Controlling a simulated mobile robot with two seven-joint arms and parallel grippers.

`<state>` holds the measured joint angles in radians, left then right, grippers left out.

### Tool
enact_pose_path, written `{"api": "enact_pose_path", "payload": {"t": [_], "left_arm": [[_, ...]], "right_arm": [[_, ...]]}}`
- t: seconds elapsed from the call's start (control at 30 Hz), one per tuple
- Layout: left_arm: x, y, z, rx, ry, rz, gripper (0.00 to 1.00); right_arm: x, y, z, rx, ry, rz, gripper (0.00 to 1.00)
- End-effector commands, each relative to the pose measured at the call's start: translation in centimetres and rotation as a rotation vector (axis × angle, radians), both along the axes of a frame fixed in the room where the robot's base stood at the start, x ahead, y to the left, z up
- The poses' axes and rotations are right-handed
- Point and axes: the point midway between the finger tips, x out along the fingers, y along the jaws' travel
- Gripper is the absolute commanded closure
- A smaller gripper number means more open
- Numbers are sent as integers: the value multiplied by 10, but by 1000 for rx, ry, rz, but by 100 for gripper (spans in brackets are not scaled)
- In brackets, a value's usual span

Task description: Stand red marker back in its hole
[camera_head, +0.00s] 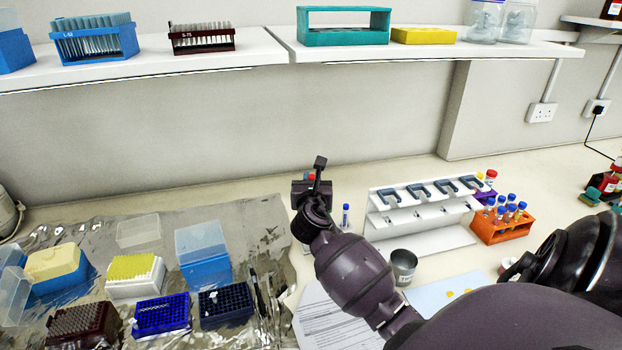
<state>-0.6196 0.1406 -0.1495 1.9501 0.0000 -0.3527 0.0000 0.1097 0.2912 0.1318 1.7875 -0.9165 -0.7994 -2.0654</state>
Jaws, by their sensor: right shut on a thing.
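My right gripper (314,186) is raised above the bench, left of the white pipette stand. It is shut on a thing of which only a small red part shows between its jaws. I take this to be the red marker (311,177); the gripper hides the rest, so its tilt cannot be told. A blue-capped tube or pen (345,216) stands upright just right of the gripper. I cannot make out the marker's hole. My left gripper is not in view.
The white stand (421,215) has empty hooks. An orange rack (503,230) of capped tubes stands to its right, with a metal cup (403,267) in front. Foil (105,230) with tip boxes covers the left bench. A shelf (430,50) runs above.

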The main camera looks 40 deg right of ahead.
Motion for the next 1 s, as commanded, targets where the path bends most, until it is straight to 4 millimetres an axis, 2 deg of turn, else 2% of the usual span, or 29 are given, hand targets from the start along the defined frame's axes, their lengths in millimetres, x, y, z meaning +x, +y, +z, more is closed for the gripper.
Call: {"api": "enact_pose_path", "payload": {"t": [0.37,0.5,0.6,1.0], "left_arm": [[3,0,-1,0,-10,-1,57],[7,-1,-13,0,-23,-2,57],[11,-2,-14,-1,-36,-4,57],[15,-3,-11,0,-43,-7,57]], "right_arm": [[0,1,-23,1,1,1,100],[0,1,-36,1,-4,1,100],[0,1,-42,0,-1,1,100],[0,1,-42,-1,-1,2,100]]}}
